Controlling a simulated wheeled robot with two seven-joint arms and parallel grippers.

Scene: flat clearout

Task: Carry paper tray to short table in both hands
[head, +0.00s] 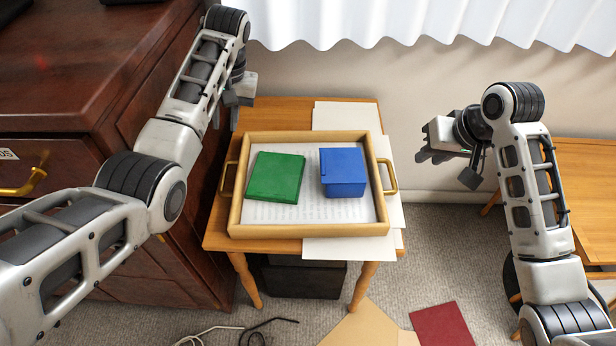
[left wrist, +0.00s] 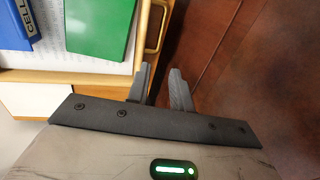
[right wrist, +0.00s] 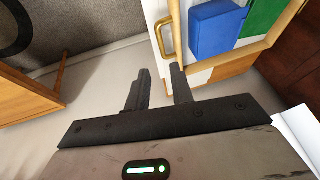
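The paper tray (head: 300,231) is wooden with brass side handles and stands on a small wooden table (head: 218,232). A green box (head: 275,177) and a blue box (head: 343,171) lie in it on printed paper. My left gripper (head: 238,98) is open and empty beyond the tray's left side; the left wrist view shows its fingers (left wrist: 160,85) apart near the left handle (left wrist: 157,25). My right gripper (head: 424,152) is right of the tray, clear of the right handle (head: 387,177). The right wrist view shows its fingers (right wrist: 158,88) apart and empty, near that handle (right wrist: 163,35).
A dark wooden drawer cabinet (head: 60,110) stands close on the left. Another wooden table (head: 585,205) is at the right. White sheets (head: 345,116) lie under the tray. A red folder (head: 447,326), a brown envelope (head: 365,328) and a cable (head: 262,328) lie on the carpet.

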